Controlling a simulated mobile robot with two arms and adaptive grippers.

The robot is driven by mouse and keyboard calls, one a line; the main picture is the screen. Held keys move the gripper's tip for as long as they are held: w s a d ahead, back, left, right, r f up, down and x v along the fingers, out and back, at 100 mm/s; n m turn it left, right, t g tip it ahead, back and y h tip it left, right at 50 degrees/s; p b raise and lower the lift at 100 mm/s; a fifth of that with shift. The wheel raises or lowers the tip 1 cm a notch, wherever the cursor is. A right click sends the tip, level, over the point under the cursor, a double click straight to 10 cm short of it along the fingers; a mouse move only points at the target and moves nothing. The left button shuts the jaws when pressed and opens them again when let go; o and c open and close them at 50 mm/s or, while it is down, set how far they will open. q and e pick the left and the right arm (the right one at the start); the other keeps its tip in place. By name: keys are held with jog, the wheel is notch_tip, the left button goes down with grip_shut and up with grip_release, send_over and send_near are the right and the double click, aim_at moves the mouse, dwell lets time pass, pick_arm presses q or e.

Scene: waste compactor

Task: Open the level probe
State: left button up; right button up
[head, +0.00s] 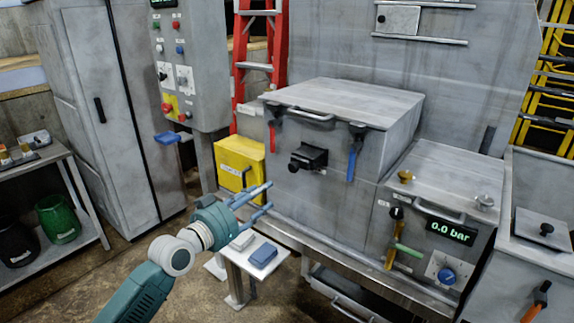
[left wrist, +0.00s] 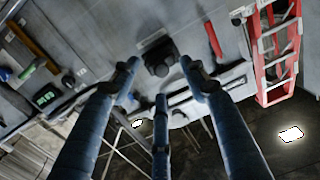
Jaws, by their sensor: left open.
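No label for the level probe is readable. A black block-like fitting (head: 308,157) sticks out of the front of the large grey box (head: 330,190) and may be it; I cannot tell for sure. My left gripper (head: 264,197) is open and empty, in front of and below left of that fitting, apart from it. In the left wrist view the three spread fingers (left wrist: 160,85) point towards the grey front. The black fitting (left wrist: 158,58) shows between the fingertips there. My right gripper is in neither view.
A red lever (head: 272,138) and a blue lever (head: 352,160) flank the fitting. A panel with a "0.0 bar" display (head: 450,232) is at right. A small white table (head: 258,262) stands below my gripper. A yellow box (head: 240,160) and a red ladder (head: 258,60) are behind.

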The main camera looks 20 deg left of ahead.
aim_at(292, 167)
pick_arm(q)
jog(key=shift+m+h, duration=0.3)
jog(key=shift+h, duration=0.1)
jog(key=w+d+r, duration=0.1)
jog(key=w, duration=0.2)
jog(key=w+d+r+p, duration=0.1)
jog(key=w+d, duration=0.1)
jog(key=w, duration=0.1)
jog(key=w+d+r+p, duration=0.1)
jog(key=w, duration=0.1)
jog(key=shift+w+d+r, duration=0.25)
jog(key=shift+w+d, duration=0.1)
jog(key=shift+w, duration=0.05)
jog(key=shift+w+d+f, duration=0.1)
jog(key=shift+w, duration=0.35)
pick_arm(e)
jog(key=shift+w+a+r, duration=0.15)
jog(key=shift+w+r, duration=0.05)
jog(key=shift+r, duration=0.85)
pick_arm(q)
grip_shut()
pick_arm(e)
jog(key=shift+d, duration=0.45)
